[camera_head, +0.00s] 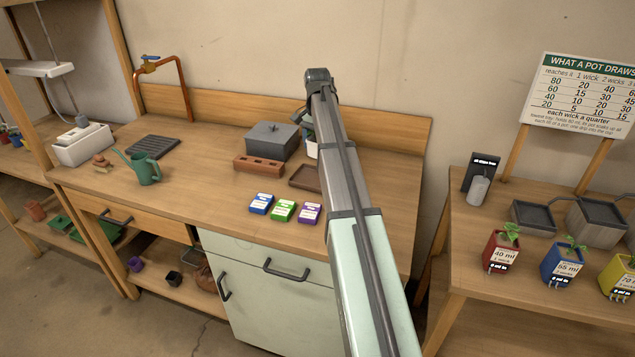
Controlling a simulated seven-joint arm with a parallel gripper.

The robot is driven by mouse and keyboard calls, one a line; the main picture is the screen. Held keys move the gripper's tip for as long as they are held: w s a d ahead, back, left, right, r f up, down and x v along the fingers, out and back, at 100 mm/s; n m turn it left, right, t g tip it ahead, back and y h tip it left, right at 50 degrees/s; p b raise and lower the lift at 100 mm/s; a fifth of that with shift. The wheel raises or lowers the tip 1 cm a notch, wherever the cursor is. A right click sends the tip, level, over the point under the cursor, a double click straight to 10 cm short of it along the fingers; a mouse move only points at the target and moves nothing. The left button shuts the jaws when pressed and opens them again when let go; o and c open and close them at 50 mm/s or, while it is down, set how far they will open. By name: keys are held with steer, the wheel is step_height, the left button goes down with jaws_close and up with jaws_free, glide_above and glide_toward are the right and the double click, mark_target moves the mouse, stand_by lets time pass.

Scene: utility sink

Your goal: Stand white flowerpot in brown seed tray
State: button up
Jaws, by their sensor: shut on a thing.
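The brown seed tray (300,184) is a shallow, dark brown tray on the bench in front of the pot. My arm covers its right end. The pot appears apart from the tray, behind it; whether it touches the bench cannot be told.
A grey lidded box (272,138) and a reddish-brown block with holes (258,165) stand left of the tray. Blue, green and purple packets (283,210) lie in front. A green watering can (143,167) stands further left. The bench between is clear.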

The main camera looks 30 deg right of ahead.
steer(key=shift+s+n, duration=0.15)
steer(key=shift+n, duration=0.55)
steer(key=shift+f, duration=0.2)
glide_toward(317, 181)
steer(key=shift+s+f, duration=0.1)
steer(key=shift+f, duration=2.5)
steer(key=shift+f, duration=0.2)
steer(key=o, duration=1.1)
step_height(317, 181, up, 12)
steer(key=shift+r, duration=0.2)
